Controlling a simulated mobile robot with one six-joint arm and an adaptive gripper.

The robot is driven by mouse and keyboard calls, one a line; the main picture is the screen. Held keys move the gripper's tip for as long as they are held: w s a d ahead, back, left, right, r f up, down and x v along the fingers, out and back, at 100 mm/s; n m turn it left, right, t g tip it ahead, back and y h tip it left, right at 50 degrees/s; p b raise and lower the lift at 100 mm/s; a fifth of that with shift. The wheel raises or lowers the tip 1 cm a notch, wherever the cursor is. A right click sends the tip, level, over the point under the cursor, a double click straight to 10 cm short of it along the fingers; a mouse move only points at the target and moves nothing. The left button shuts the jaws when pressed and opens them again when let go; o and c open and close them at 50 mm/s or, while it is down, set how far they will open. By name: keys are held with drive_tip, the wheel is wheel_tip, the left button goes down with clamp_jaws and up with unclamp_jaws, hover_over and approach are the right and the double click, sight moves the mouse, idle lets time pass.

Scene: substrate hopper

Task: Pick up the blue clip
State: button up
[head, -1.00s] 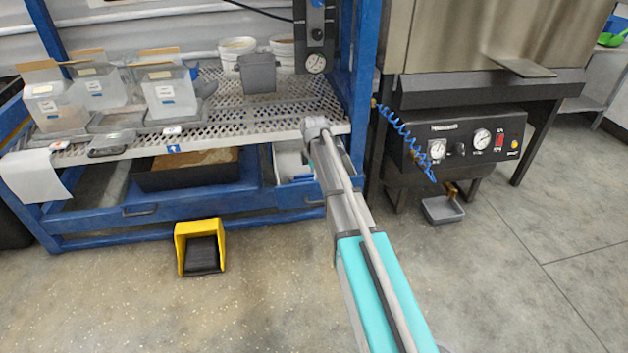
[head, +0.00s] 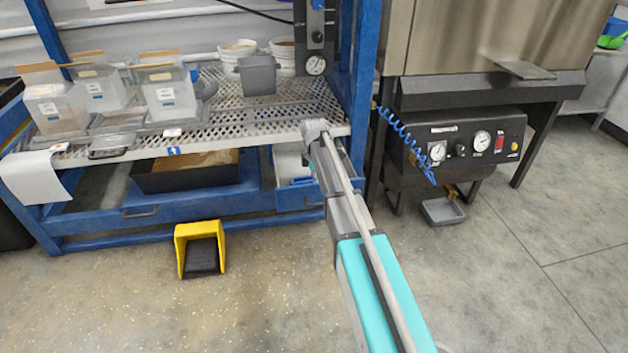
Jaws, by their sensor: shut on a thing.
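No blue clip can be made out with certainty. A small blue piece with a white mark (head: 174,151) sits on the front edge of the perforated shelf; I cannot tell whether it is a clip or a label. My arm reaches up from the bottom right, and its grey joint is by the shelf's front right corner.
The perforated shelf (head: 240,125) carries clear bins (head: 170,95), a grey pot (head: 257,75) and white buckets (head: 237,55). A blue post (head: 362,85) stands right of my arm, beside a black gauge panel (head: 455,148). A yellow pedal guard (head: 199,232) is on the floor.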

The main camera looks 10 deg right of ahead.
drive_tip(key=shift+r, duration=0.1)
wheel_tip(320, 180, up, 2)
drive_tip(key=p, duration=0.2)
drive_tip(key=shift+r+p, duration=0.25)
drive_tip(key=shift+p, duration=0.15)
drive_tip(key=s+r+p, duration=1)
drive_tip(key=s, duration=0.4)
drive_tip(key=shift+d+r, duration=0.15)
drive_tip(key=shift+d, duration=0.15)
wheel_tip(320, 180, up, 41)
drive_tip(key=p, duration=4.1)
